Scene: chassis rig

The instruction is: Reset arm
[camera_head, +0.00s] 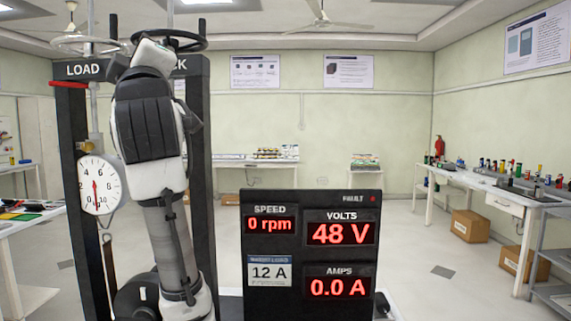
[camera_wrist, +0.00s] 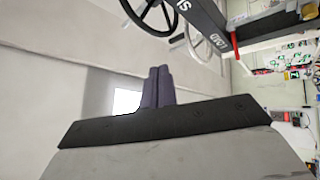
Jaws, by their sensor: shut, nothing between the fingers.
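My gripper (camera_wrist: 158,86) shows in the wrist view with its two dark fingers together and nothing between them. It points into open space, with the load rack's beam and handwheels beyond it. In the head view my white and black arm stands raised in front of the load rack (camera_head: 70,150). The arm hides part of the rack's sign, and my gripper cannot be made out there. The black handwheel (camera_head: 170,40) sits on top of the rack, and it also shows in the wrist view (camera_wrist: 150,15).
A display panel (camera_head: 312,205) reads 0 rpm, 48 V and 0.0 A, right of my arm. A round dial gauge (camera_head: 100,185) hangs on the rack. A bench (camera_head: 500,185) with bottles stands at the right wall, boxes below. The floor between panel and bench is clear.

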